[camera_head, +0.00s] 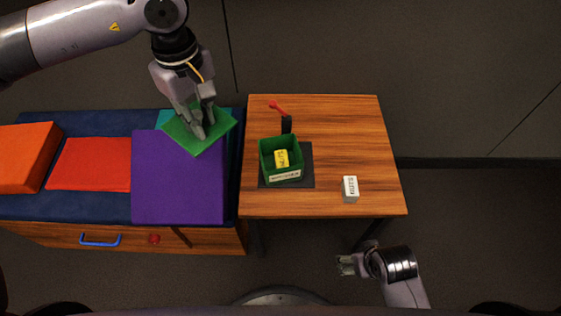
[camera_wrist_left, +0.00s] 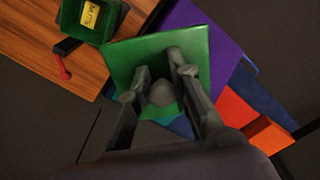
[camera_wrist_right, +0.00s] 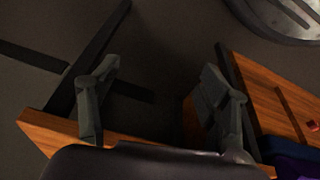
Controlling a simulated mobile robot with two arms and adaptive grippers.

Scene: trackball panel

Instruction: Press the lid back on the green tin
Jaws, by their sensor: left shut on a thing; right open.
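The green tin (camera_head: 265,161) stands open on a dark mat on the wooden table, with a yellow block (camera_head: 282,158) inside it. It also shows at the top left of the left wrist view (camera_wrist_left: 69,22). My left gripper (camera_head: 204,130) is shut on the green lid (camera_head: 222,122) and holds it flat-looking above the purple cushion, left of the tin.
A white labelled box (camera_head: 350,188) stands at the table's front right. A red-handled lever (camera_head: 279,108) on a black post (camera_head: 286,124) rises just behind the tin. The purple cushion (camera_head: 177,185) lies left of the table. The table's right half (camera_head: 350,130) is mostly clear.

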